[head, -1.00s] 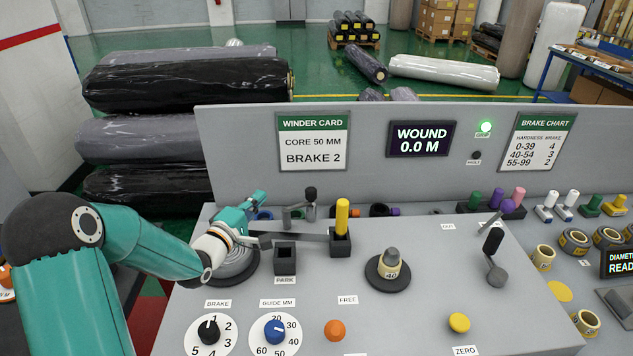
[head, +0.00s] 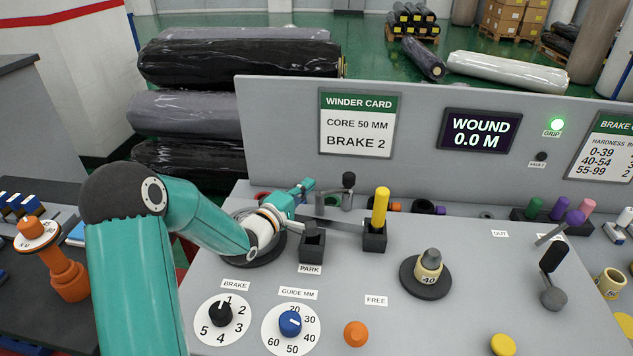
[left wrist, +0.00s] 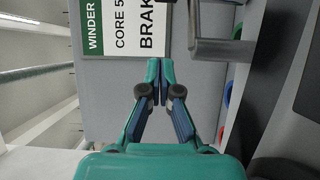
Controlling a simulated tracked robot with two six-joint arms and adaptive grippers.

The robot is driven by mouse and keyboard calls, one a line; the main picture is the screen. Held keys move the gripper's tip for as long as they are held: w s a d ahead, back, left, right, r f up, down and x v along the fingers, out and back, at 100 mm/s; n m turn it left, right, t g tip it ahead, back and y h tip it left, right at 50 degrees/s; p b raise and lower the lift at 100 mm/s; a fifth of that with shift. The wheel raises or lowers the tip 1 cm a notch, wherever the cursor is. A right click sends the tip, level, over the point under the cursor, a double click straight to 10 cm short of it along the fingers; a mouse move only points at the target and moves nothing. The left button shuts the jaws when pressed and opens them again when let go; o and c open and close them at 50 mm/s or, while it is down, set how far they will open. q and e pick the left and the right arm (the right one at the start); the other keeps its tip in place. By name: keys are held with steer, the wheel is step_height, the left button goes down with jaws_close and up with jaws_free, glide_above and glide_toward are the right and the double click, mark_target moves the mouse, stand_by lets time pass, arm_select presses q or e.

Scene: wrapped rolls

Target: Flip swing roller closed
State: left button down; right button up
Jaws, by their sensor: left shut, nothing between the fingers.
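A grey arm with an upright black-topped post (head: 348,188) stands at the back of the winder panel; I take it for the swing roller. A grey metal bar (left wrist: 222,48), probably part of it, shows at the upper right in the left wrist view. My left gripper (head: 307,186) is shut and empty, just left of that arm in the head view. Its closed fingers (left wrist: 154,80) appear apart from the bar in the left wrist view. Whether the roller stands open or closed cannot be told. My right gripper is not in view.
A yellow-handled tool (head: 381,208) stands in a dark block right of the roller, near the PARK holder (head: 312,243). A core marked 40 (head: 430,266) sits on a dark disc. A black-handled crank (head: 553,272) stands at right. The upright back panel (head: 270,120) rises behind.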

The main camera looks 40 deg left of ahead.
arm_select(q)
steer(key=w+d+p, duration=0.3)
steer(key=w+p, duration=0.1)
steer(key=w, duration=0.4)
steer(key=shift+d, duration=0.1)
